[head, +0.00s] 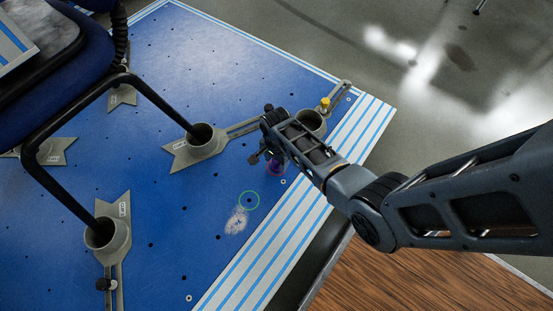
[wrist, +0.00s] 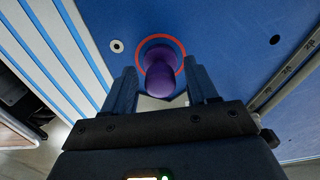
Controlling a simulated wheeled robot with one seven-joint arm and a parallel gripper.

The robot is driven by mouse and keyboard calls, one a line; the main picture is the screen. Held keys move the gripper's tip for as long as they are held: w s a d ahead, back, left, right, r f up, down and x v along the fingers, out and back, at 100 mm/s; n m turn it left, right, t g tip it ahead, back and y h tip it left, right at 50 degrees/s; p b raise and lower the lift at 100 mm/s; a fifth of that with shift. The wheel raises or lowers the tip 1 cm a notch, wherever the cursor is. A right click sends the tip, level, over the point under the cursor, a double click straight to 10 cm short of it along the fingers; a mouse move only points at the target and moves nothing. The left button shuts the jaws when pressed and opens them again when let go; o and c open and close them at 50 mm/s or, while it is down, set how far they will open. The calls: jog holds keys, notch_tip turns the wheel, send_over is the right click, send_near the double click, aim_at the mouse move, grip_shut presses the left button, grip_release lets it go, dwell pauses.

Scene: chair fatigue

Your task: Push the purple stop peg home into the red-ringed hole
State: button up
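The purple stop peg (wrist: 160,78) stands at the red-ringed hole (wrist: 178,46) in the blue board, with the red ring showing around it in the wrist view. The peg's rounded head faces my wrist camera. How deep it sits is hard to tell. My gripper (wrist: 163,88) is over the peg, one finger on each side, with gaps between the fingers and the peg. In the head view a bit of the purple peg (head: 274,168) shows below my gripper (head: 268,154); the red ring is hidden there.
A green-ringed hole (head: 249,201) lies nearby, by a pale scuffed patch (head: 237,220). A grey clamp cup (head: 311,121) with a yellow knob (head: 325,103) stands close behind my arm. Chair legs sit in other cups (head: 205,141) at left. The striped board edge (head: 285,243) is at right.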

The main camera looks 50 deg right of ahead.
jog(key=shift+o, duration=0.2)
jog(key=shift+r+p, duration=2.2)
jog(key=shift+r, duration=1.7)
